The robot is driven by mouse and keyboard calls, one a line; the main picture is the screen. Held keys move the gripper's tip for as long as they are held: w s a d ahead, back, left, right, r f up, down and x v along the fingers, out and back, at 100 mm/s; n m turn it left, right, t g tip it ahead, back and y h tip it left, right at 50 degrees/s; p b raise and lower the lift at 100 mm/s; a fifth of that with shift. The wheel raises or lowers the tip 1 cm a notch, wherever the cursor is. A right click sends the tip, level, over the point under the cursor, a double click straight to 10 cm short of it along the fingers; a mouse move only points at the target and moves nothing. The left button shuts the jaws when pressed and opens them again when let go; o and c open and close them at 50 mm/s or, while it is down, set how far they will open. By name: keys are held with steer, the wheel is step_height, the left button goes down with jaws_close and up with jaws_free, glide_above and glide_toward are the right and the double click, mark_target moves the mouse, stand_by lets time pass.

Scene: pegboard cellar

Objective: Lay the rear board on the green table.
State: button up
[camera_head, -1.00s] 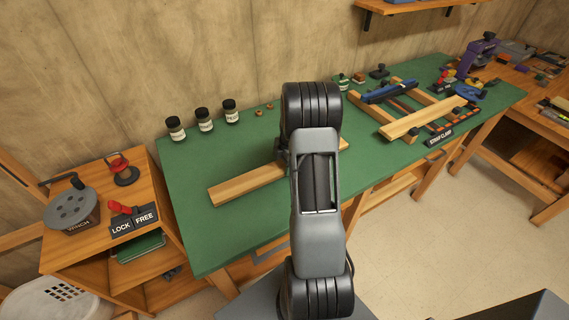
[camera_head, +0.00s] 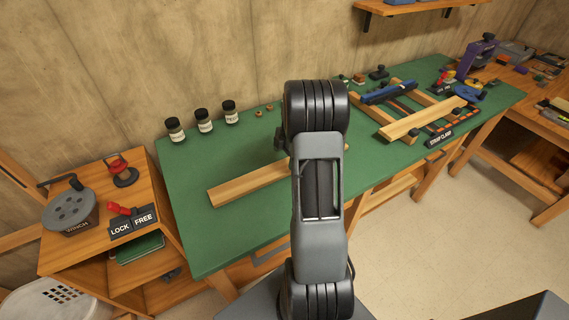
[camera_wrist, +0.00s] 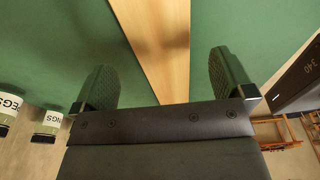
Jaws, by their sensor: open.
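A long light-wood board (camera_head: 245,183) lies flat on the green table (camera_head: 215,240), its right part hidden behind my arm in the head view. In the wrist view the board (camera_wrist: 155,40) runs between the two fingers of my gripper (camera_wrist: 162,75), which are wide apart with green showing on both sides of the wood. The gripper is open and looks clear of the board. In the head view it is mostly hidden behind my arm. A second, similar board (camera_head: 425,120) lies across the front of the wooden strap clamp frame (camera_head: 368,110) at the right.
Several dark-capped jars (camera_head: 204,121) stand along the table's back edge. A blue clamp bar (camera_head: 388,92) lies on the frame's rear. A winch (camera_head: 72,210) and a LOCK/FREE lever (camera_head: 122,210) sit on the left cabinet. The table's front left is clear.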

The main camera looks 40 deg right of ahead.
step_height(320, 180, up, 6)
steer(key=d+r, duration=0.1)
steer(key=s+a+r+m+h, duration=0.1)
steer(key=s+a+r+m, duration=0.15)
steer(key=a, duration=0.35)
steer(key=s+a+r+m, duration=0.1)
steer(key=a+r+m, duration=0.25)
steer(key=a, duration=0.25)
steer(key=s+a+r+m+t, duration=0.1)
steer(key=s+a+m+t, duration=0.2)
steer(key=s+a+m, duration=0.7)
steer(key=shift+s+a+h, duration=0.3)
steer(key=shift+s+a, duration=0.6)
steer(key=shift+a, duration=0.7)
steer(key=shift+r, duration=0.45)
